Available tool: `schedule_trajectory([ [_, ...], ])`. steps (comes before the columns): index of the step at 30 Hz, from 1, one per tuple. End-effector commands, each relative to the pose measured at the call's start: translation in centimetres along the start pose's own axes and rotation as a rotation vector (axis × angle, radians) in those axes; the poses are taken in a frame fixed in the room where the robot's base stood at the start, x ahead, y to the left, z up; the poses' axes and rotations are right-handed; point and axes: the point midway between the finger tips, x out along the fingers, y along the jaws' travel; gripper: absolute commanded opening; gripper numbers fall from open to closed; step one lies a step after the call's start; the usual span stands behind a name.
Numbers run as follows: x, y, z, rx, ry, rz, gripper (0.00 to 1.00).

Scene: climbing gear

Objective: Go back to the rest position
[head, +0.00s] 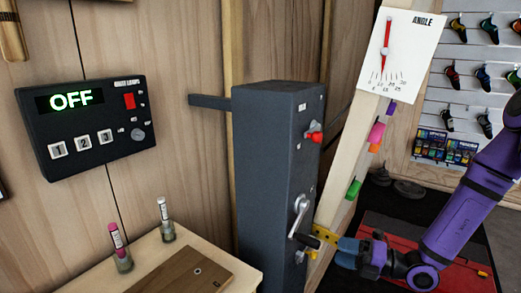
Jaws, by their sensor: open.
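My purple arm comes in from the right edge in the head view. My gripper (346,253) is at the lower right, pointing left, with its blue fingers apart and nothing seen between them. It is just right of the dark grey column box (262,160). A crank handle (300,217) with a black grip is on that box's right side, a little left of and above the fingers. A yellow perforated piece (325,235) is between the crank and the fingers. I cannot tell whether the fingers touch it.
A leaning wooden beam (342,185) with coloured holds carries an ANGLE dial (402,55). A black panel (85,125) reading OFF hangs on the left wall. A small table (228,255) holds two vials. A red mat (395,238) lies behind my arm.

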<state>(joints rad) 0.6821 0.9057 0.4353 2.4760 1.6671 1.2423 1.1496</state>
Motion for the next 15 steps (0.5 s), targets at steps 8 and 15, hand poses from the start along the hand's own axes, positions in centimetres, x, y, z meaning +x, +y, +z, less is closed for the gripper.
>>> schedule_trajectory([
  [8,0.2,5.5,-2.1,-0.462,0.315,-0.028,0.56],
  [15,-0.5,9.5,-4.0,-0.847,0.584,-0.027,0.56],
])
